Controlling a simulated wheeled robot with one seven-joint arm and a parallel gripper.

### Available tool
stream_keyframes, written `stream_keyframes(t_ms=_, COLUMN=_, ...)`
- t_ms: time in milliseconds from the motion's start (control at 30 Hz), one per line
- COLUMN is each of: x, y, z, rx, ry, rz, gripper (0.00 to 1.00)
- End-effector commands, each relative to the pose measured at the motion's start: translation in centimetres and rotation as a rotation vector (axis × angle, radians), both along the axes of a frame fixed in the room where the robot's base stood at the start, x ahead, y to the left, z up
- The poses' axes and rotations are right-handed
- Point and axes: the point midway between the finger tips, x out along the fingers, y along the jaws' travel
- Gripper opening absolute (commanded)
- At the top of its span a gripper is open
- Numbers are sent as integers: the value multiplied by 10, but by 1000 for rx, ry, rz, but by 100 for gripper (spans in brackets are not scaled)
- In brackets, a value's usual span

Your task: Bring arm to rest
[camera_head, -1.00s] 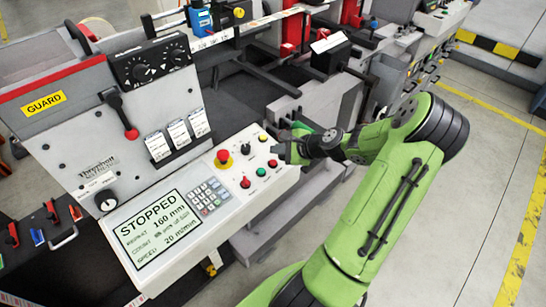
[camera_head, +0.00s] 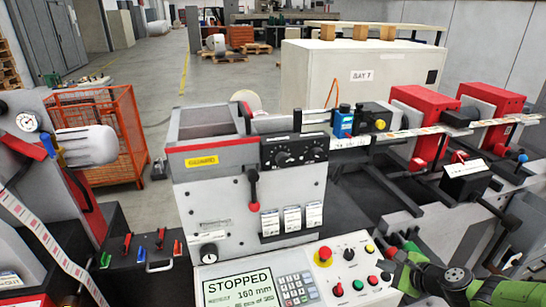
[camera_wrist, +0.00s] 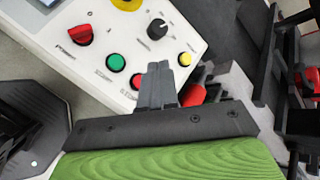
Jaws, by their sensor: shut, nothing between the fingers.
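My gripper (camera_wrist: 158,78) shows in the wrist view with its two dark fingers together and nothing between them. The fingertips appear over or just beside the edge of the white control panel (camera_wrist: 215,45), near a red button (camera_wrist: 139,81) and a yellow button (camera_wrist: 185,59). Whether they touch the panel cannot be told. In the head view my green arm enters at the lower right, bent, with its end beside the panel's right end (camera_head: 335,262). The screen (camera_head: 240,290) reads STOPPED and 160 mm.
The rewinder's grey guard housing (camera_head: 225,210) stands behind the panel, with a red-knobbed lever (camera_head: 253,190). Red blocks (camera_head: 428,110) and a black block (camera_head: 466,182) stand at the right. An orange wire cage (camera_head: 105,140) is at the left. Open floor lies behind.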

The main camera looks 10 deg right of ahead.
Motion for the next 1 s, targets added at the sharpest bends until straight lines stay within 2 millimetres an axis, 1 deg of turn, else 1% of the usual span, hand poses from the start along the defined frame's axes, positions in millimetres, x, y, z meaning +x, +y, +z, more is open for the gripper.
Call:
stream_keyframes(t_ms=67, x=3, y=15, z=4, rx=-56, ry=30, rz=71, gripper=0)
stream_keyframes(t_ms=167, x=6, y=59, z=17, rx=-242, ry=125, rz=301, gripper=0)
stream_keyframes(t_ms=200, x=4, y=81, z=25, rx=-343, ry=168, rz=418, gripper=0)
stream_keyframes(t_ms=267, x=-4, y=110, z=39, rx=-495, ry=226, rz=588, gripper=0)
stream_keyframes(t_ms=300, x=-11, y=128, z=50, rx=-591, ry=256, rz=695, gripper=0)
stream_keyframes(t_ms=367, x=-24, y=153, z=68, rx=-733, ry=288, rz=842, gripper=0)
stream_keyframes(t_ms=400, x=-33, y=169, z=81, rx=-824, ry=301, rz=932, gripper=0)
stream_keyframes(t_ms=467, x=-51, y=190, z=101, rx=-956, ry=309, rz=1056, gripper=0)
stream_keyframes(t_ms=500, x=-64, y=204, z=114, rx=-1040, ry=306, rz=1133, gripper=0)
stream_keyframes(t_ms=567, x=-86, y=222, z=132, rx=-1157, ry=289, rz=1237, gripper=0)
stream_keyframes(t_ms=600, x=-103, y=232, z=143, rx=-1229, ry=267, rz=1301, gripper=0)
stream_keyframes(t_ms=700, x=-143, y=251, z=161, rx=-1372, ry=194, rz=1439, gripper=0)
stream_keyframes(t_ms=800, x=-172, y=259, z=169, rx=-1455, ry=116, rz=1532, gripper=0)
stream_keyframes(t_ms=900, x=-186, y=261, z=170, rx=-1490, ry=73, rz=1580, gripper=0)
stream_keyframes(t_ms=1000, x=-189, y=261, z=170, rx=-1496, ry=64, rz=1591, gripper=0)
